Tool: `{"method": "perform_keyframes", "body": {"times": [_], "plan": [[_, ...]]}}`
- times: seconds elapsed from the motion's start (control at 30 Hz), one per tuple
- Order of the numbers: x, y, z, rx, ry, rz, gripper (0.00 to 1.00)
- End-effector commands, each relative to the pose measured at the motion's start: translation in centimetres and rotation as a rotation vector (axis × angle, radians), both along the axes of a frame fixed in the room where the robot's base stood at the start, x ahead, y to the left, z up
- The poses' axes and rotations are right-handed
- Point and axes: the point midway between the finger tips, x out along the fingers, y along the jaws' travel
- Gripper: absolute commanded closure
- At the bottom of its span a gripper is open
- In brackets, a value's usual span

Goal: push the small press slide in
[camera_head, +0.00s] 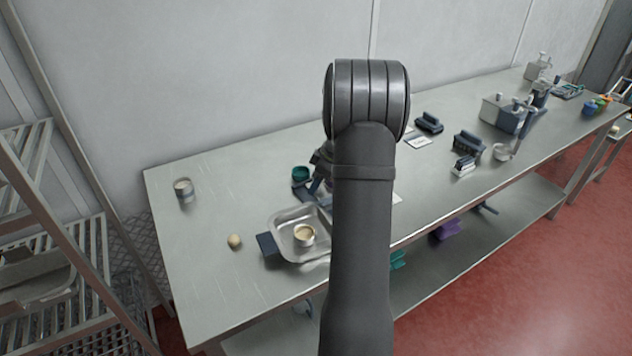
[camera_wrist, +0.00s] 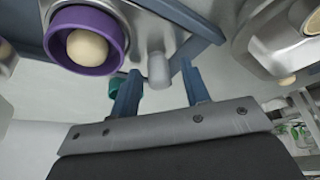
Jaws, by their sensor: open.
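In the wrist view, a blue-and-metal device, seemingly the small press (camera_wrist: 140,32), fills the top. It carries a purple ring (camera_wrist: 56,42) around a pale ball (camera_wrist: 87,48). A short grey rounded knob (camera_wrist: 158,69) projects from its lower edge. My gripper (camera_wrist: 158,82) is open, with its two blue fingers apart and the knob appearing between the tips. Nothing is held, and I cannot tell whether the fingers touch the press. In the head view my arm hides most of the press and my gripper. I cannot tell how far in the slide is.
A metal tray (camera_head: 284,226) with a cup of pale filling (camera_head: 304,235) stands left of my arm. A teal cup (camera_head: 300,172) is behind it. A pale ball (camera_head: 234,241) and a tin (camera_head: 183,188) lie left, with bare tabletop around them. Blue devices (camera_head: 468,144) stand right.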

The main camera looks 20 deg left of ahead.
Motion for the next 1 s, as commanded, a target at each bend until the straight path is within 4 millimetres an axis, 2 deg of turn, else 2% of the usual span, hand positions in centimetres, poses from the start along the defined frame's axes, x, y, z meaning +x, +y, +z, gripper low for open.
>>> {"method": "perform_keyframes", "body": {"times": [0.17,0.5,0.7,0.83,1.0], "plan": [[0.1,-0.9,2.2,0.000,-0.005,-0.002,0.58],[0.1,-4.0,9.8,0.001,-0.005,-0.001,0.58],[0.1,-5.6,13.6,0.000,-0.004,-0.002,0.58],[0.0,-6.3,15.1,0.000,-0.003,-0.001,0.58],[0.0,-6.6,15.9,0.000,-0.001,0.000,0.58]]}}
